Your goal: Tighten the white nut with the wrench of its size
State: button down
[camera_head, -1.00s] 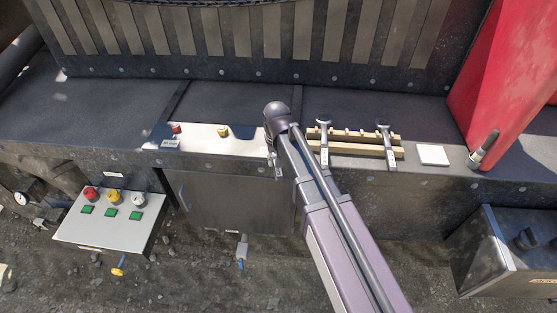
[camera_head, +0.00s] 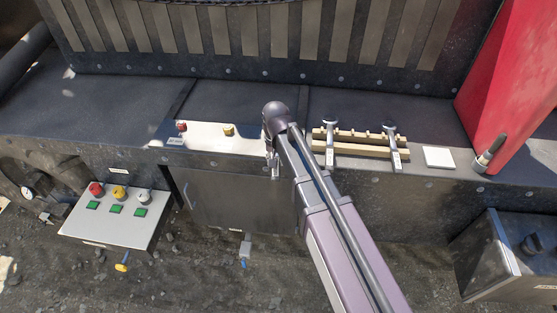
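A pale plate (camera_head: 205,142) lies on the bench ledge left of my arm. A red nut or fitting (camera_head: 182,128) and a brass-yellow one (camera_head: 228,130) stand on it. I see no white nut on the plate; its right end is hidden behind my arm. Two silver wrenches, a left one (camera_head: 330,150) and a right one (camera_head: 391,138), lie across a wooden rack (camera_head: 361,149) right of my arm. My gripper (camera_head: 273,165) is small and partly hidden by my arm at the plate's right end. I cannot tell its opening or whether it holds anything.
A control box (camera_head: 112,225) with red, yellow and white knobs and green buttons stands lower left. A white square (camera_head: 439,157) and a dark-and-silver cylinder (camera_head: 489,152) lie right of the rack, near a red panel (camera_head: 510,75). A metal box (camera_head: 505,255) stands lower right.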

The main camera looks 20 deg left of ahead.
jog(key=shift+s+a+m, duration=0.1)
jog(key=shift+a+m, duration=0.15)
jog(key=shift+m, duration=0.05)
jog(key=shift+a, duration=0.1)
jog(key=shift+s+a+m, duration=0.2)
jog(key=shift+a+m, duration=0.4)
jog(key=shift+a, duration=0.1)
dwell(0.4)
jog(key=shift+a+m, duration=0.6)
jog(key=shift+a, duration=0.15)
